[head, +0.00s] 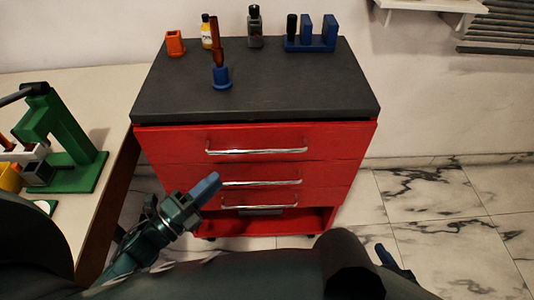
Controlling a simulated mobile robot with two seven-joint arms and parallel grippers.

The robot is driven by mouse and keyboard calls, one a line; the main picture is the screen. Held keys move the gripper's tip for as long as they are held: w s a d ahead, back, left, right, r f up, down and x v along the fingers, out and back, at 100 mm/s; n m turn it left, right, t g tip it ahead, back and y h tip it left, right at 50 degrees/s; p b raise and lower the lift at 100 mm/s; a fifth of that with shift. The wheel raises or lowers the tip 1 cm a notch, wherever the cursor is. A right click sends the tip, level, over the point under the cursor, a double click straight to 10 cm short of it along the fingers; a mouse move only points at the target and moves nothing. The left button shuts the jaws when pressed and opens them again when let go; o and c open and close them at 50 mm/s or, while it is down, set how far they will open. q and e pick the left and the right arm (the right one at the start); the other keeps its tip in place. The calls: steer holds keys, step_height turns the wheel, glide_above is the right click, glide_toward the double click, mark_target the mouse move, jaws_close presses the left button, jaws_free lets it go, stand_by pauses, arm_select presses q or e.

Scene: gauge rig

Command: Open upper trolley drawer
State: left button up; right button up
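The red trolley (345,160) stands ahead with a dark grey top. Its upper drawer (180,143) looks closed, with a silver bar handle (257,151) across its front. A second drawer handle (262,182) and a third drawer handle (260,203) sit below. My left gripper (208,187) is in front of the trolley, its blue fingertips overlapping the left end of the second handle in the picture, below the upper handle. Whether its fingers are apart or touch anything is unclear. My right gripper (386,257) shows only in part at the lower right, mostly hidden by my arm.
On the trolley top stand an orange cup (175,43), a yellow bottle (207,32), a dark bottle (254,27), a blue holder with a brown tool (221,75) and a blue rack (310,43). A workbench (92,110) with a green device (62,140) is at left. Floor at right is clear.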

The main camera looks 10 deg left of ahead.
mark_target(251, 150)
arm_select(q)
steer(key=x, duration=0.8)
steer(key=p+x, duration=0.1)
steer(key=x, duration=0.4)
steer(key=shift+f, duration=0.3)
steer(key=shift+c, duration=0.5)
jaws_close()
